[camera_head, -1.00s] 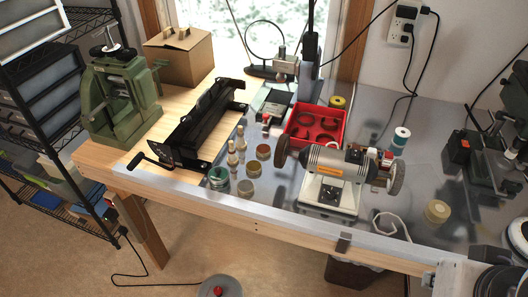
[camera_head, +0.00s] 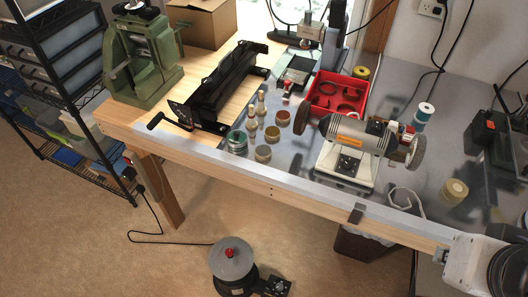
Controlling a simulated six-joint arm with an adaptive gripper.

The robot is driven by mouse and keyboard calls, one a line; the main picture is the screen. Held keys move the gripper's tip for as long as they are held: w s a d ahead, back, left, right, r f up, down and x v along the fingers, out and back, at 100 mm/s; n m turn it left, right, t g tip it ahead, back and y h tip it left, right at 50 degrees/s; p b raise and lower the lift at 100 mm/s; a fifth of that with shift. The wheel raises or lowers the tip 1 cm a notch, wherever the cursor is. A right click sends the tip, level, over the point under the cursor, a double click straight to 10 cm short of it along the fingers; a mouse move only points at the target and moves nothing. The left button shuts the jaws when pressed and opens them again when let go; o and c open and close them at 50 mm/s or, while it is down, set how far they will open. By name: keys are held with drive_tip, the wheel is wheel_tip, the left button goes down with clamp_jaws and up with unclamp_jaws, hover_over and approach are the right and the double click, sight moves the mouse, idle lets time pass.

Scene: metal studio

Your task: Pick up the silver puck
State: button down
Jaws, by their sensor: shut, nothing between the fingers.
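I cannot pick out a silver puck with certainty. A small round tin with a pale greyish top (camera_head: 263,153) stands on the metal bench top near its front edge. A darker green-sided jar (camera_head: 237,143) stands just left of it, and two amber-topped tins (camera_head: 272,134) (camera_head: 283,117) stand behind it. A pale yellowish round block (camera_head: 454,191) lies at the right of the bench. My gripper is not in view; only a white and black part of my arm shows at the lower right corner.
A bench grinder (camera_head: 350,145) stands right of the tins, before a red tray (camera_head: 340,88). A black crank-handled machine (camera_head: 215,88) and a green press (camera_head: 140,58) stand left. A grey-lidded tumbler (camera_head: 230,258) stands on the floor. The bench's right front is mostly clear.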

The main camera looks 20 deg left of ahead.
drive_tip(key=c, duration=1.4)
unclamp_jaws()
